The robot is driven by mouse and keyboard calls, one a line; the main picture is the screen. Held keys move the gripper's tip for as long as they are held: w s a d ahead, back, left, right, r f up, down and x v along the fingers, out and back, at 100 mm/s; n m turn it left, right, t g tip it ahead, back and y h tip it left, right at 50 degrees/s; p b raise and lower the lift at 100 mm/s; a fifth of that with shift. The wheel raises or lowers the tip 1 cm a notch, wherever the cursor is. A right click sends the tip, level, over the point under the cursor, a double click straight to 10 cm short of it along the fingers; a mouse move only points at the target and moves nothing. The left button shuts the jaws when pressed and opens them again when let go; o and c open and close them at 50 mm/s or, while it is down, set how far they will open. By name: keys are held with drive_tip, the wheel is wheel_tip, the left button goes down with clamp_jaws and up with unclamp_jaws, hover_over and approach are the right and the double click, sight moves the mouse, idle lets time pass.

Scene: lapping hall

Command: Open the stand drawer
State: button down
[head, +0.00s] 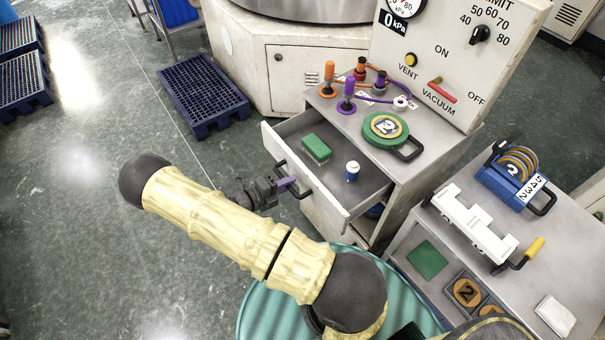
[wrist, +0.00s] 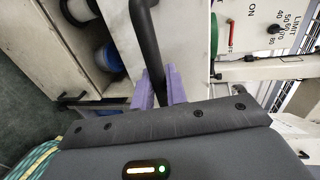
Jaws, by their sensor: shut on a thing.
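The stand drawer (head: 327,209) is pulled well out of the grey-topped stand (head: 426,130), and its inside shows from above. A green block (head: 316,149) and a small blue-and-white bottle (head: 352,171) are in it. The dark drawer handle (head: 304,193) is on its front. My gripper (head: 287,184) is at this handle, its purple fingers shut on the bar. In the wrist view the black handle bar (wrist: 147,40) runs down between the purple fingers (wrist: 160,90). The fingertips' contact is partly hidden.
On the stand top are a green round gauge-like item (head: 385,127) and orange and purple plugs with cables. A second bench (head: 545,270) with blue and white items stands at right.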

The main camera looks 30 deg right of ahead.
drive_tip(key=shift+f+v, duration=0.2)
drive_tip(key=shift+v, duration=0.9)
drive_tip(key=shift+f, duration=0.1)
drive_tip(key=c, duration=1.5)
unclamp_jaws()
drive_tip(key=shift+a, duration=0.1)
drive_tip(key=b+v, duration=0.3)
drive_tip(key=v, duration=1.4)
drive_tip(key=shift+s+a, duration=0.1)
